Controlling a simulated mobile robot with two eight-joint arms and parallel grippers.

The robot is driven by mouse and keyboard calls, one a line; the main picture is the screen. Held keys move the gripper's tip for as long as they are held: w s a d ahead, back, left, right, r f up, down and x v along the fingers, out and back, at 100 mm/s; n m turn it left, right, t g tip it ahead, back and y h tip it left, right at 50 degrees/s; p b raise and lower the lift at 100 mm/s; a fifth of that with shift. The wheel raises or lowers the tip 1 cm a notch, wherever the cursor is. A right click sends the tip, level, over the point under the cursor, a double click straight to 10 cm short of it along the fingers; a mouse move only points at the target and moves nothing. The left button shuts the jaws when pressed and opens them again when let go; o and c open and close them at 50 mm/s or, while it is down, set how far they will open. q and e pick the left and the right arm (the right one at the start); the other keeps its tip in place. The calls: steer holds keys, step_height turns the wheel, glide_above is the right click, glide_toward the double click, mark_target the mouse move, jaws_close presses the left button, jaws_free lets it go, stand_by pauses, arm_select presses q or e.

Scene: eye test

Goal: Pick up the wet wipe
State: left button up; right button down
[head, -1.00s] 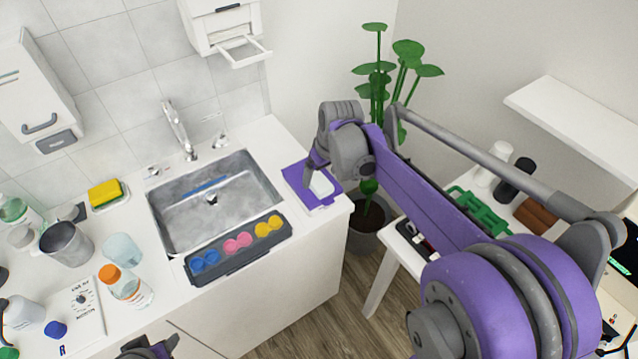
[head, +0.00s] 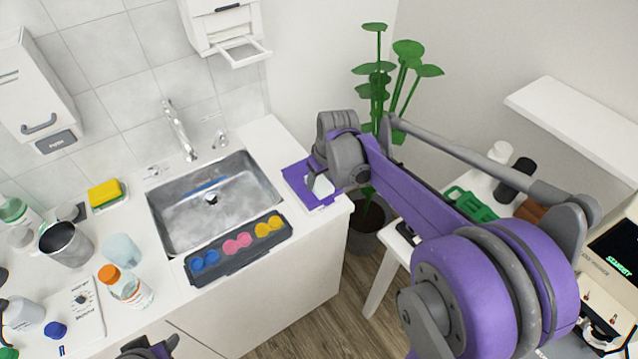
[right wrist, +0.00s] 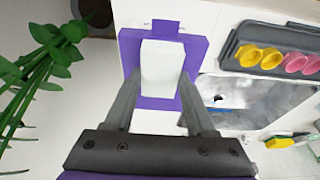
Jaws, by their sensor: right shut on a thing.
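The wet wipe (head: 322,187) is a white piece at the purple-and-white wipe box (head: 295,174) on the counter's right end, beside the sink. In the right wrist view the wipe (right wrist: 163,66) stands out pale against the purple box top (right wrist: 194,50). My right gripper (head: 317,178) is at the box, with its fingers (right wrist: 160,82) on either side of the wipe and shut on it. Whether the wipe is clear of the box, I cannot tell. Only a small part of my left gripper (head: 150,349) shows at the bottom edge; its fingers cannot be made out.
The sink (head: 212,210) lies left of the box, with a dark tray of coloured pieces (head: 236,249) in front. A sponge (head: 104,193), a metal cup (head: 66,247) and bottles stand further left. A potted plant (head: 372,214) stands right of the counter.

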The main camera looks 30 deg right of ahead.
mark_target(320, 182)
step_height(320, 182, up, 10)
stand_by(0.6)
steer(key=c, duration=0.9)
jaws_free()
steer(key=c, duration=0.5)
